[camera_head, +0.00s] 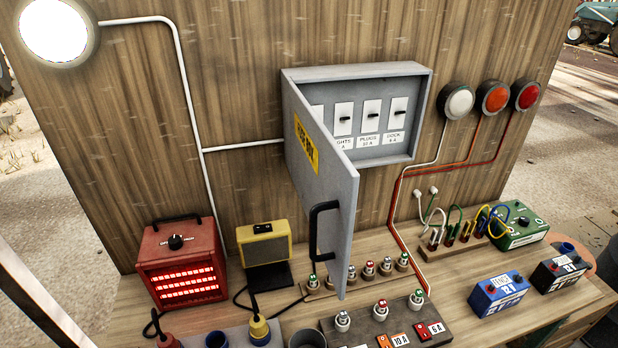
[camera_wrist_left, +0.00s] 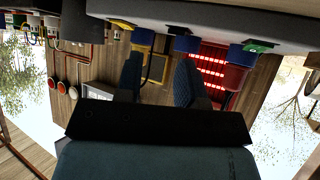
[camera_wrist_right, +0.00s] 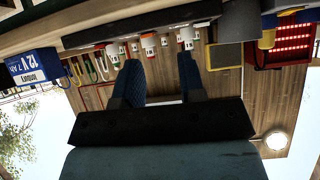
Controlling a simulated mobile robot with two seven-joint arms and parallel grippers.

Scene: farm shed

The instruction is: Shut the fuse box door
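The grey fuse box (camera_head: 424,110) is fixed to the wooden wall in the head view, with several white switches inside it. Its grey door (camera_head: 337,180) is hinged on the left and stands wide open, swung out towards me. A yellow label (camera_head: 306,144) and a black bar handle (camera_head: 318,232) are on the door's face. Neither gripper shows in the head view. My left gripper (camera_wrist_left: 158,66) is open in the left wrist view, with nothing between its fingers. My right gripper (camera_wrist_right: 159,62) is open and empty in the right wrist view. Neither touches the door visibly.
Below the door, the bench holds a row of fuses (camera_head: 369,268) and a switch block (camera_head: 432,310). A red heater (camera_head: 181,264) and yellow box (camera_head: 264,242) stand left. Batteries (camera_head: 497,294) stand right. Three round lamps (camera_head: 491,98) are right of the fuse box.

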